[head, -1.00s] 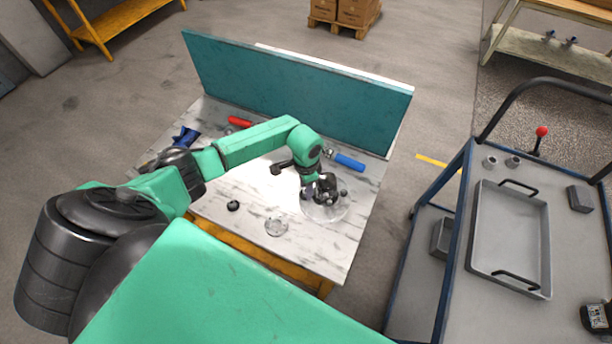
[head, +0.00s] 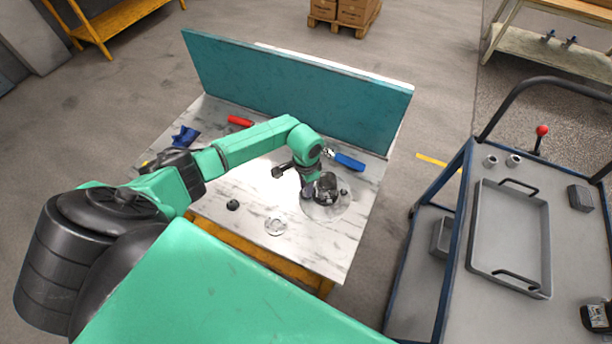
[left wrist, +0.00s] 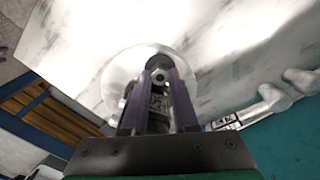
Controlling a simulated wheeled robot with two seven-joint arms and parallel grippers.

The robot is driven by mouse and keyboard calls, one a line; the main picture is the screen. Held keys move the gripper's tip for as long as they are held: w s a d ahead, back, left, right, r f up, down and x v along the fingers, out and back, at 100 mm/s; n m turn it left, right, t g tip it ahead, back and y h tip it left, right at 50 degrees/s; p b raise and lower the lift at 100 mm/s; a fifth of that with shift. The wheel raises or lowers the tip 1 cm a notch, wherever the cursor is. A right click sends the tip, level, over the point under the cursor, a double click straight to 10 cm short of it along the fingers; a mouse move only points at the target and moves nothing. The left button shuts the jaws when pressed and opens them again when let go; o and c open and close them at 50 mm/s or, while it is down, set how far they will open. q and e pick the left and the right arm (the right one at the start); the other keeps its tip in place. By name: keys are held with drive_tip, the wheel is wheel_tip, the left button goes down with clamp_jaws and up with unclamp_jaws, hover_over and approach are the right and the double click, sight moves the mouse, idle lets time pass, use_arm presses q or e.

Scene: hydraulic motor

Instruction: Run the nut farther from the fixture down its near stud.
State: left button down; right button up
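A dark motor assembly (head: 327,187) stands on a pale round plate (head: 336,213) at the right part of the table. My left gripper (head: 311,191) is down at its left side in the head view. In the left wrist view, the purple fingers (left wrist: 159,76) stand apart, with a small metal hex nut (left wrist: 158,75) showing between their tips. Metal parts of the assembly (left wrist: 158,104) show farther back between the fingers. I cannot tell whether the fingers touch the nut. The studs and the second nut cannot be made out clearly. My right gripper is out of view.
A blue-handled tool (head: 349,162) and a red-handled one (head: 240,121) lie toward the teal back panel (head: 300,92). A small black part (head: 233,205) and a clear ring (head: 275,227) lie in front. A cart with a grey tray (head: 512,240) stands right.

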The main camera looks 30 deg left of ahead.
use_arm(q)
drive_tip(key=m+b, duration=0.1)
drive_tip(key=m, duration=0.3)
drive_tip(key=shift+f, duration=0.2)
drive_tip(key=shift+r+m, duration=0.15)
drive_tip(key=shift+m, duration=0.55)
drive_tip(key=m+b, duration=0.1)
drive_tip(key=m, duration=0.1)
drive_tip(key=shift+f+m, duration=0.2)
drive_tip(key=shift+m, duration=0.2)
drive_tip(key=shift+r+m, duration=0.1)
drive_tip(key=shift+m, duration=0.8)
drive_tip(key=c, duration=0.9)
unclamp_jaws()
